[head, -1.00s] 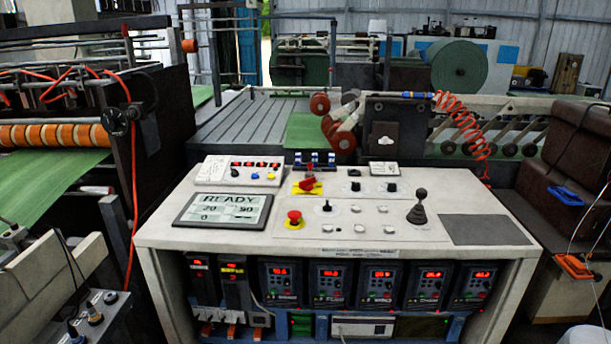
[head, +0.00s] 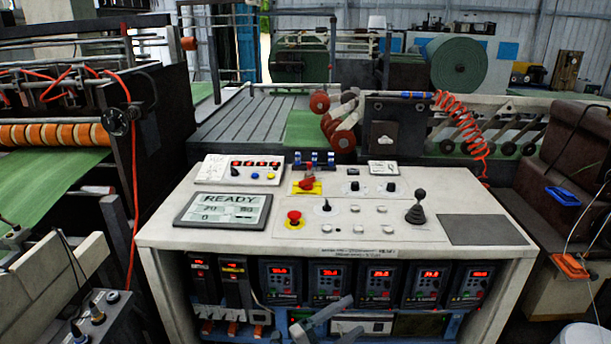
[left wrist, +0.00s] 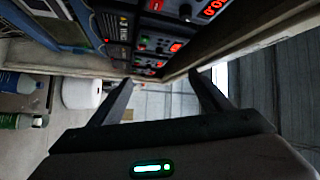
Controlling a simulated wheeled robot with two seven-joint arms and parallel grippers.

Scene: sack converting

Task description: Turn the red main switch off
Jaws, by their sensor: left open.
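The red main switch (head: 308,183) is a red handle on a yellow plate, near the back of the white sloping control panel (head: 455,190). A red mushroom button (head: 294,217) on a smaller yellow base sits in front of it. My left gripper (head: 350,313) shows at the bottom middle of the head view, low in front of the cabinet and well below the switch. In the left wrist view my left gripper (left wrist: 160,78) has its two fingers apart with nothing between them. The switch is not in that view. My right gripper is not in view.
A READY display (head: 230,209), several knobs and a black joystick (head: 419,207) share the panel. Drive units with red digits (head: 381,284) fill the shelf under its front edge. A machine with orange rollers (head: 60,135) stands left; a brown seat-like block (head: 560,165) stands right.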

